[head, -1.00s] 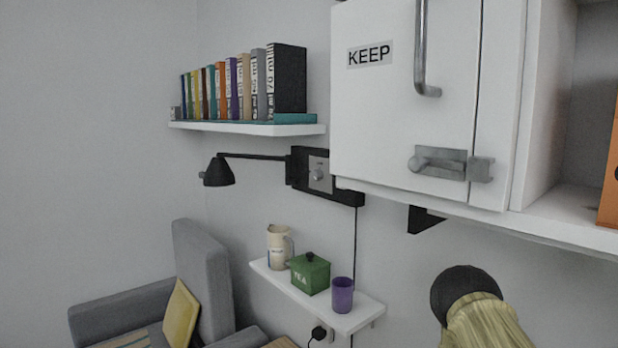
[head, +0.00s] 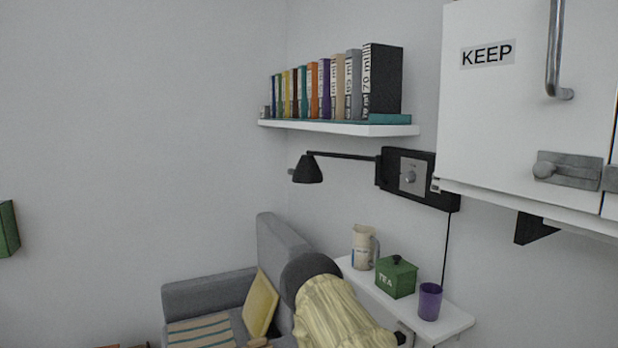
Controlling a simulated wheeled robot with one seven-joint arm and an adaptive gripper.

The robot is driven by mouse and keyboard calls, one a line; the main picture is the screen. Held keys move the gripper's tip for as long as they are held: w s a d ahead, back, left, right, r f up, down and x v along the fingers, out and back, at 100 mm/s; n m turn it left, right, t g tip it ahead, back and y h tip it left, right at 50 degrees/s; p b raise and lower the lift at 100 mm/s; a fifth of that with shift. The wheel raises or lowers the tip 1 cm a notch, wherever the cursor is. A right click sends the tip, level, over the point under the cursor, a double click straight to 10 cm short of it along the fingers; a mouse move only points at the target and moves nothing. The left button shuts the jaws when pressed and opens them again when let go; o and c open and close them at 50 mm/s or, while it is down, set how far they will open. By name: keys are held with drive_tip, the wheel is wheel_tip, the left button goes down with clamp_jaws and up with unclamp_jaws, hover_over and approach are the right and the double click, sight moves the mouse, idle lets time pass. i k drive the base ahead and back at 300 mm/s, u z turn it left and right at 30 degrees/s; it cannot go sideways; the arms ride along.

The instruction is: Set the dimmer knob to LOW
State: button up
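The dimmer knob (head: 409,177) is a small round silver knob on a grey metal plate. The plate sits on the black wall box (head: 440,188) of the swing-arm lamp (head: 308,170), left of the white cabinet. The markings around the knob are too small to read, so its setting cannot be told. My gripper cannot be made out in the head view.
A shelf of binders (head: 320,127) hangs above the lamp. A lower shelf (head: 448,318) holds a jug (head: 362,250), a green TEA box (head: 396,280) and a purple cup (head: 429,301). The white cabinet (head: 500,110) juts out at right. A grey armchair (head: 207,292) stands below.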

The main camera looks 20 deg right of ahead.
sight(408, 176)
drive_tip(key=u, duration=1.1)
drive_tip(key=i, duration=2.9)
drive_tip(key=z, duration=3.45)
drive_tip(key=i, duration=0.45)
drive_tip(key=z, duration=0.05)
